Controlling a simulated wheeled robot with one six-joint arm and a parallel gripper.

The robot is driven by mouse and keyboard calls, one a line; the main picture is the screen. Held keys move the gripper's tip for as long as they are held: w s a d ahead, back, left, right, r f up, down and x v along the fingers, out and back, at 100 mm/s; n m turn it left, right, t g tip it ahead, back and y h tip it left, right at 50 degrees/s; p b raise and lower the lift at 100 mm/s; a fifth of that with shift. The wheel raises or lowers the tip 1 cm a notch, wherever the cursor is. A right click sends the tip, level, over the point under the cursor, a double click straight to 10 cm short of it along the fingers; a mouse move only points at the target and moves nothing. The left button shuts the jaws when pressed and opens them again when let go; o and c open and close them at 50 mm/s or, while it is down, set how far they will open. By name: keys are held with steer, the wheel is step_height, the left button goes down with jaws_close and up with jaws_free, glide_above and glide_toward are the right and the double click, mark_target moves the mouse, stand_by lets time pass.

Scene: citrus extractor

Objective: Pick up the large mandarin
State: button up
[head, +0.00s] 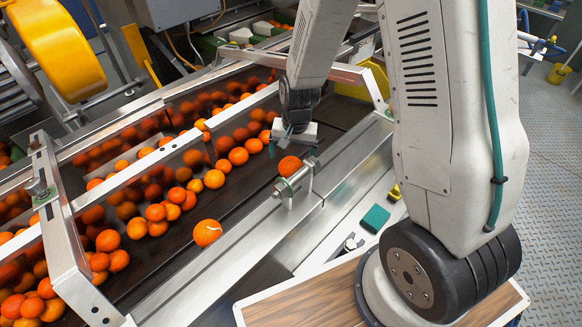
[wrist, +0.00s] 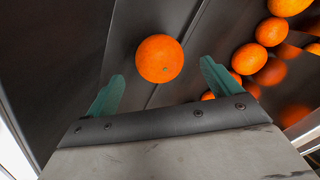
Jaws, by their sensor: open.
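A large orange mandarin (head: 290,166) sits alone on the dark belt beside the metal rail, partly behind a small roller bracket. It also shows in the wrist view, where this mandarin (wrist: 159,58) lies just beyond my fingertips and roughly centred between them. My gripper (head: 290,137) is above and slightly behind it in the head view. In the wrist view my gripper (wrist: 162,74) has its two green fingers wide apart, with nothing held. Another single mandarin (head: 207,232) with a white mark lies on the belt to the lower left.
Many mandarins (head: 214,179) lie in a band along the belt's far side, near a metal divider rail. The roller bracket (head: 296,180) stands close to the large mandarin. A metal frame (head: 70,240) crosses the belt at left. The dark belt between is mostly clear.

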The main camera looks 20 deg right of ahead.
mark_target(291, 161)
step_height(291, 161, down, 5)
steer(key=shift+w, duration=0.1)
steer(key=c, duration=1.1)
steer(key=shift+c, duration=0.2)
steer(key=shift+r, duration=0.1)
